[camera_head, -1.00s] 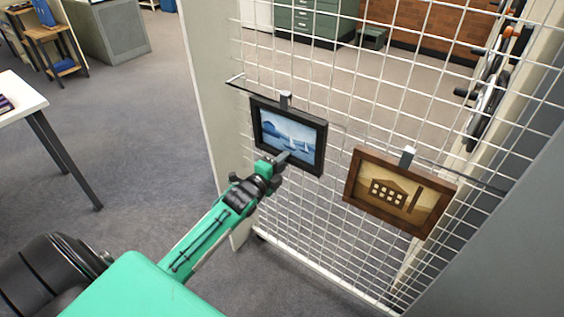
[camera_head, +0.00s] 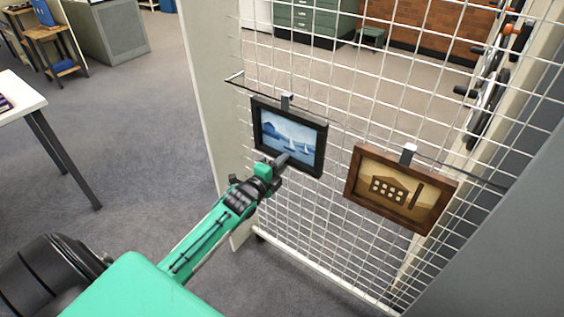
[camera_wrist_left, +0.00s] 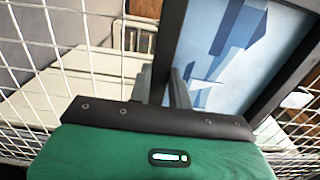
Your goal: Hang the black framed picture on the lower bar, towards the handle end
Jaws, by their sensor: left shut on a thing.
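The black framed picture (camera_head: 304,169) shows sailboats on blue water. In the head view it is upright against the white wire mesh, with its grey hook (camera_head: 287,99) at the dark bar (camera_head: 345,131); whether the hook bears on the bar is hard to tell. My left gripper (camera_head: 283,160) is at the picture's lower left, shut on its frame. In the left wrist view the gripper's fingers (camera_wrist_left: 178,88) are at the frame's dark side (camera_wrist_left: 173,45), and the picture fills the upper right. My right gripper is out of view.
A brown framed picture (camera_head: 365,200) of a building hangs on the same bar to the right. Black knobs and an orange-tipped handle (camera_head: 487,95) show at the right. A white table (camera_head: 20,95) stands at the left. Open carpet lies left of the mesh.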

